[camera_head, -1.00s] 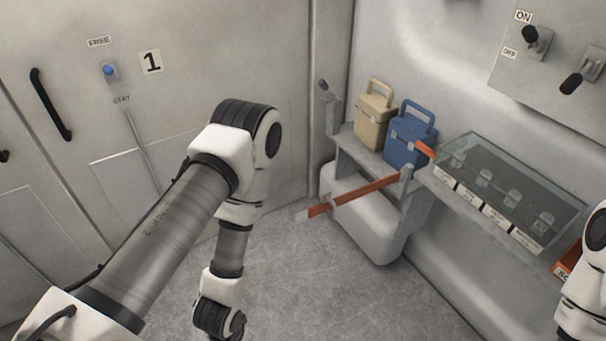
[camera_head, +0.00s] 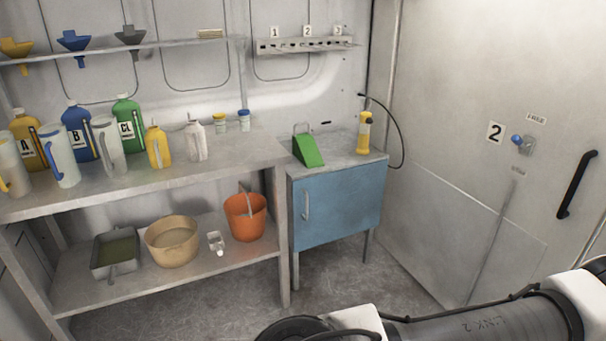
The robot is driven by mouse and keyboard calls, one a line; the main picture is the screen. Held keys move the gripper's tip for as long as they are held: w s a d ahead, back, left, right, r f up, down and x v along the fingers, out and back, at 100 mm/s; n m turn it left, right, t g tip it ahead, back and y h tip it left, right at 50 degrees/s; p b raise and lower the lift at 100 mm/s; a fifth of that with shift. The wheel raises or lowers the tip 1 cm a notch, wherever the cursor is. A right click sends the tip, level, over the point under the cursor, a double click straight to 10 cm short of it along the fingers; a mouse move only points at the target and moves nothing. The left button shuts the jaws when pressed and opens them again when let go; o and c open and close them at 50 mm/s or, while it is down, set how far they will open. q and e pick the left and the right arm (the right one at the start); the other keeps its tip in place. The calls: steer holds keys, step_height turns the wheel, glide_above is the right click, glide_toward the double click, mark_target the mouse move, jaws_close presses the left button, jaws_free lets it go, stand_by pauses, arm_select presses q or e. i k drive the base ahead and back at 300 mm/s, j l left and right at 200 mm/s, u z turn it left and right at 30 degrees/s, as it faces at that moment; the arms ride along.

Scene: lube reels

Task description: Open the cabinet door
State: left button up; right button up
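A blue cabinet (camera_head: 342,207) stands in the middle of the head view, to the right of the workbench. Its blue front door is shut, with a light vertical handle (camera_head: 306,204) near the left edge. A green wedge-shaped item (camera_head: 308,150) and a yellow bottle with a dark top (camera_head: 364,133) stand on its grey top. One of my arms crosses the lower right, well in front of the cabinet. Neither gripper shows.
A two-level bench (camera_head: 150,178) at left holds jugs, bottles, an orange bucket (camera_head: 245,216) and a tan basin (camera_head: 172,241). The floor before the cabinet (camera_head: 375,280) looks clear.

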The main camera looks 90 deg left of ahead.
mark_target(332, 206)
steer(key=u, duration=2.5)
steer(key=i+l, duration=0.15)
steer(key=i, duration=0.3)
steer(key=i+l, duration=0.2)
steer(key=i, duration=0.2)
steer(key=i+l, duration=0.15)
steer(key=i, duration=0.3)
